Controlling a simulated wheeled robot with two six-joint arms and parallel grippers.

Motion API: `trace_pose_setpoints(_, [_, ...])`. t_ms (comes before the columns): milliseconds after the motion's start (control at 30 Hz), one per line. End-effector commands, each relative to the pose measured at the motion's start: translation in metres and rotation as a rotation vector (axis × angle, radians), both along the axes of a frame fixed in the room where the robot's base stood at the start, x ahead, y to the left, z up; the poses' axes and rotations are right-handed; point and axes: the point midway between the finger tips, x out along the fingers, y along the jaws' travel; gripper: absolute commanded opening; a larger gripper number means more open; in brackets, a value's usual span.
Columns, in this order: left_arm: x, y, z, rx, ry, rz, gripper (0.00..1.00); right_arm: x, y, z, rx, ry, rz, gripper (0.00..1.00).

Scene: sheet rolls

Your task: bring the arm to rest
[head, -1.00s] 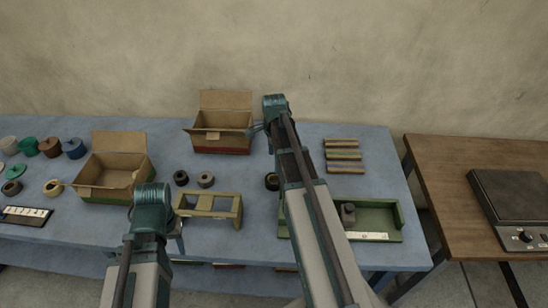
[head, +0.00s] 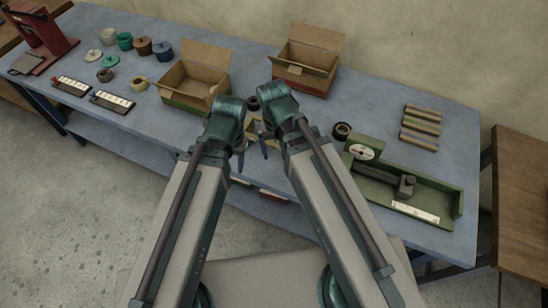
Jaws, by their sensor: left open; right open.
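Both my arms reach forward from the bottom of the head view and end close together near the table's front edge. My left gripper (head: 239,157) hangs below its teal wrist, open, with nothing visible in it. My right gripper (head: 265,146) is just to its right, also open, with nothing visible in it. The fingers are small and partly overlap the yellowish wooden stand (head: 252,127) behind them, so I cannot tell whether they touch it. The wrists hide most of that stand.
The blue table (head: 385,95) carries two open cardboard boxes, a left one (head: 190,85) and a back one (head: 305,68). A wooden table (head: 520,240) is at right.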

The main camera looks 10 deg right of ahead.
Motion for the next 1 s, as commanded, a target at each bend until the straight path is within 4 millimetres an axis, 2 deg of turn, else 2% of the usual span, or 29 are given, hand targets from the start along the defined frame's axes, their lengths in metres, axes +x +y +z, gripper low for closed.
trace_pose_setpoints(33, [0.000, 0.000, 0.000, 0.000, 0.000, 0.000, 0.50, -0.015, 0.009, 0.000, -0.004, 0.008, 0.101, 1.00])
trace_pose_setpoints(100, [0.000, 0.000, 0.000, 0.000, 0.000, 0.000, 0.50, -0.025, 0.017, 0.000, -0.007, 0.016, 0.203, 1.00])
trace_pose_setpoints(233, [0.000, 0.000, 0.000, 0.000, 0.000, 0.000, 0.50, -0.032, 0.024, 0.000, -0.010, 0.026, 0.297, 1.00])
trace_pose_setpoints(1000, [0.000, 0.000, 0.000, 0.000, 0.000, 0.000, 0.50, -0.031, 0.025, 0.000, -0.009, 0.027, 0.305, 1.00])
